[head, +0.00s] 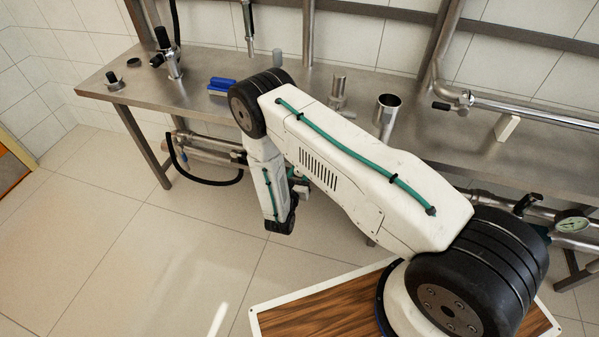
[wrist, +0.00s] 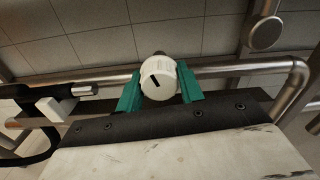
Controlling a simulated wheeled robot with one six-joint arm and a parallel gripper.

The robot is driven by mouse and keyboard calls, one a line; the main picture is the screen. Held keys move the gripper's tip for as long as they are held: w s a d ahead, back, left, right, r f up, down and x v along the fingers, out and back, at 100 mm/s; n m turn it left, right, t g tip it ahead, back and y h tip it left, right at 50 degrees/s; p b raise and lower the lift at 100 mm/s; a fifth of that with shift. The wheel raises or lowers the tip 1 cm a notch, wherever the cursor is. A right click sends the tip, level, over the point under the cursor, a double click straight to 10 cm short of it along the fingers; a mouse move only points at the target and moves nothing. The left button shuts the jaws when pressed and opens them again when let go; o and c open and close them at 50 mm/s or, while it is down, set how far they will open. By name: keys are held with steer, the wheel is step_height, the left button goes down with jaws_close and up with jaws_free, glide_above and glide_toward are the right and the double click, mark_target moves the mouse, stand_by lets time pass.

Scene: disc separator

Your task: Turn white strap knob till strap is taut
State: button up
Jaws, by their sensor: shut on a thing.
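The white strap knob (wrist: 159,80) is round, with a short dark slot mark on its face. It shows in the wrist view, between the two green fingers of my gripper (wrist: 158,84). The fingers stand on its left and right sides and are shut on it. The slot mark is tilted. In the head view my arm reaches down below the table's front edge, and its links hide the knob and most of the gripper. I cannot make out the strap in either view.
In the wrist view a steel pipe (wrist: 240,68) passes behind the knob. Floor at left is clear.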

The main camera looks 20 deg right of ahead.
steer(key=shift+m, duration=1)
steer(key=o, duration=1)
steer(key=shift+a, duration=0.1)
steer(key=v, duration=0.7)
steer(key=shift+s, duration=0.3)
steer(key=shift+a+f, duration=0.1)
steer(key=shift+a, duration=0.05)
